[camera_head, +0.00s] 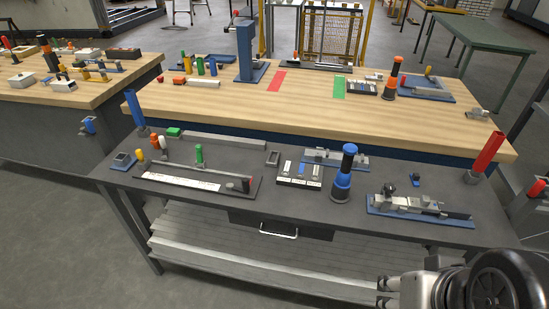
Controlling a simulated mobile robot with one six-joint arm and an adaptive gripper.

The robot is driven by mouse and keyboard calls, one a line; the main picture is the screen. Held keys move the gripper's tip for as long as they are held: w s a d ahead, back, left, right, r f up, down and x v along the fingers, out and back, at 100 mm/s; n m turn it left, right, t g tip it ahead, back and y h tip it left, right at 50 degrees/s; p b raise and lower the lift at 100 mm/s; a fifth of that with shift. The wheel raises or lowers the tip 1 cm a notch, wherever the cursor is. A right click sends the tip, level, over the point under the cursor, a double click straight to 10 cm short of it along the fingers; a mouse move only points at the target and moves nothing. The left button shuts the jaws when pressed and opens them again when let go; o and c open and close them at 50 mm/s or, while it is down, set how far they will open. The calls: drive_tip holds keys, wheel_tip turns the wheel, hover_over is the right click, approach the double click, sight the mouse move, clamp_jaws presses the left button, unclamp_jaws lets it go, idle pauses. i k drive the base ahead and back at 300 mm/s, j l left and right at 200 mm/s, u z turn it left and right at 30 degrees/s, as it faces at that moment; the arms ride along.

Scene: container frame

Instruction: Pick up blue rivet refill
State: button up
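No part is clearly readable as the blue rivet refill. A blue tube (134,109) stands at the left end of the dark bench. A blue-and-black upright tool (343,175) stands right of the bench's middle. A small blue-and-dark piece (416,179) lies further right. A tray with pale compartments (301,174) holds something small and blue in its middle. My arm (480,285) shows at the bottom right corner, well apart from these things. Its end is cut off or unclear, so I cannot tell the finger opening or whether it holds anything.
A wooden table (220,115) with more tools stands behind. Bare floor lies at front left.

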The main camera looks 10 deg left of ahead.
sight(414, 177)
drive_tip(key=i+l+z, duration=0.35)
drive_tip(key=i+l, duration=0.15)
drive_tip(key=i, duration=0.3)
drive_tip(key=i+l+z, duration=0.2)
drive_tip(key=i, duration=0.2)
